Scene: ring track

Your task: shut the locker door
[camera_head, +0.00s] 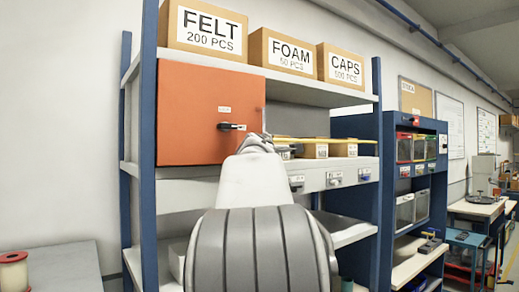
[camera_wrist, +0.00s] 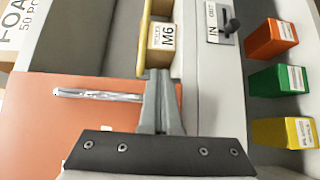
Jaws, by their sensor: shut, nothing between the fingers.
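The orange locker door (camera_head: 195,115) is on the left of the shelf unit and looks about in line with the shelf front. I cannot tell whether a small gap remains at its right edge. Its dark handle (camera_head: 232,127) is near that edge. My gripper (camera_wrist: 161,95) is shut and empty. In the head view my gripper (camera_head: 258,143) is by the door's lower right corner; contact cannot be told.
Small bins (camera_head: 314,149) with yellow trim stand right of the locker, above a grey front rail (camera_head: 330,176) with switches. Boxes (camera_head: 290,55) stand on the top shelf. A blue rack (camera_head: 378,125) with coloured bins is to the right. A bench (camera_head: 65,270) is at lower left.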

